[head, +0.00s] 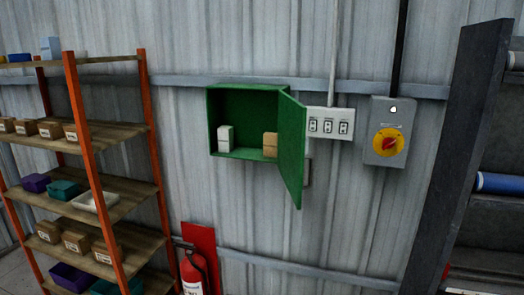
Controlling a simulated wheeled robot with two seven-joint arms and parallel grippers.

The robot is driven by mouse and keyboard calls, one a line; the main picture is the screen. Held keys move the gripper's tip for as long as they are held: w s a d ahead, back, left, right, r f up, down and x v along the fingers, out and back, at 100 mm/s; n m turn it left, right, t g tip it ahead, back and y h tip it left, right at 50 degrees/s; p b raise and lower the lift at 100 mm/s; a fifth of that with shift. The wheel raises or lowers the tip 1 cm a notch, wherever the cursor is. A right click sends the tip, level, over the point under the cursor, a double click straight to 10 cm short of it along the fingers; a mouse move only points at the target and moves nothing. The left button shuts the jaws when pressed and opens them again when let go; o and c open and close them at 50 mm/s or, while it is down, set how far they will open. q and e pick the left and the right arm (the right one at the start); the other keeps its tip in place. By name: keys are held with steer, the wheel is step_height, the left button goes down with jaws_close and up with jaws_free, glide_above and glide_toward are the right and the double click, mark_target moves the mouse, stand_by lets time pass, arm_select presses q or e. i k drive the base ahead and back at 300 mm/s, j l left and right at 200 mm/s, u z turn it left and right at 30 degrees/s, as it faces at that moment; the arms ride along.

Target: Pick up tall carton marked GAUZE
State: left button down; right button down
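A green wall cabinet (248,88) hangs in the middle of the head view, its door (292,145) swung open to the right. Inside, a white upright carton (225,140) stands at the left on the cabinet floor. A tan carton (270,144) stands at the right, partly hidden by the door. Any lettering on these cartons is too small to read, so I cannot tell which one is marked GAUZE. Neither of my grippers shows in this view.
An orange-framed shelf rack (82,135) with small boxes and bins stands at the left. A red fire extinguisher (194,272) is below the cabinet. A socket panel (330,124) and a red-yellow switch box (389,132) are right of it. A dark rack (452,160) stands at the far right.

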mark_target(50, 47)
steer(key=i+l+u, duration=0.25)
steer(key=l+u, duration=0.2)
steer(key=l, duration=0.8)
steer(key=l+u, duration=0.45)
steer(key=l, duration=0.85)
steer(key=i+j+u, duration=0.15)
steer(key=i+j, duration=0.25)
steer(key=i+j+u, duration=0.1)
steer(key=i+j, duration=0.2)
steer(key=i, duration=0.15)
steer(key=i+j+u, duration=0.15)
steer(key=i+j, duration=0.15)
steer(key=i, duration=0.15)
steer(key=i+j+u, duration=0.15)
steer(key=i, duration=0.3)
steer(key=i+j+u, duration=0.1)
steer(key=i+j, duration=0.2)
steer(key=i, duration=0.2)
steer(key=i+l+u, duration=0.25)
steer(key=i+l, duration=0.55)
